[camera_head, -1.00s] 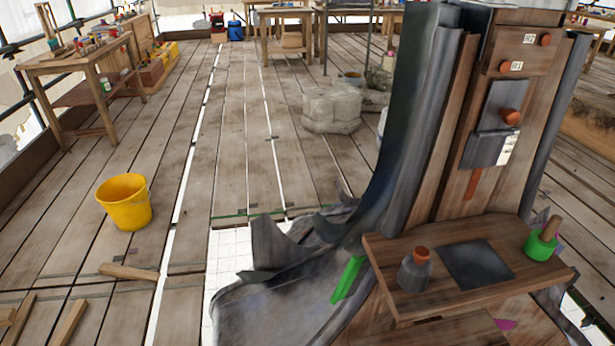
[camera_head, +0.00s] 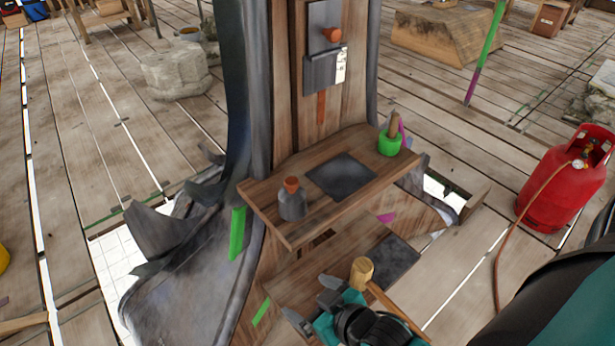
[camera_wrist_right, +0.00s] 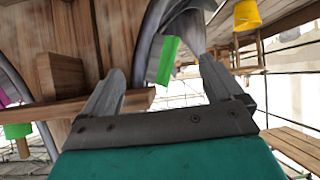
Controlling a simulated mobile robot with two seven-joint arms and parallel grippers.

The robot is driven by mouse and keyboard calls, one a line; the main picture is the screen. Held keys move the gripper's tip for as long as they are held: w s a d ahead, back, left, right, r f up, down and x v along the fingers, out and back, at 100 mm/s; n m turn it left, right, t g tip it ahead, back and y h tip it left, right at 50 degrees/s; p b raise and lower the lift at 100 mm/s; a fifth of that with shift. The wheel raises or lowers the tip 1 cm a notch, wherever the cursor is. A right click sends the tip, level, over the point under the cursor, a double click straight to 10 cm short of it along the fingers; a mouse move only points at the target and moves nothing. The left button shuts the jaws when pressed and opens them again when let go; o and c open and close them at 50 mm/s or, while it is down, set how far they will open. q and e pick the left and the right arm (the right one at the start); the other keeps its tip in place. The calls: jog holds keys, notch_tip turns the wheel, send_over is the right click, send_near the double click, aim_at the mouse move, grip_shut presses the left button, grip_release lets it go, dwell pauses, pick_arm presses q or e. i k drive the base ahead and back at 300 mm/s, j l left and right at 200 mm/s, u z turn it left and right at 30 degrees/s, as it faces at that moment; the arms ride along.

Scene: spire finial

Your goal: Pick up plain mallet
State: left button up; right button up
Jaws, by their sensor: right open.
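A plain wooden mallet shows as a pale wood cylinder (camera_head: 361,270) over the lower step of the wooden stand, with what looks like a handle running down to the right beside my right wrist. My right gripper (camera_head: 313,302) is open and empty over the lower step, left of the mallet. Its spread fingers (camera_wrist_right: 160,72) also show in the wrist view, with no object held between them. My left gripper is out of view.
The upper shelf (camera_head: 262,207) holds a grey pot-like piece with an orange top (camera_head: 292,203) and a green one with a wooden handle (camera_head: 390,143). A green strip (camera_head: 237,233) stands out beside the stand. A red gas cylinder (camera_head: 565,180) with a hose stands right.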

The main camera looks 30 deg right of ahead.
aim_at(360, 279)
jog(key=z, duration=1.7)
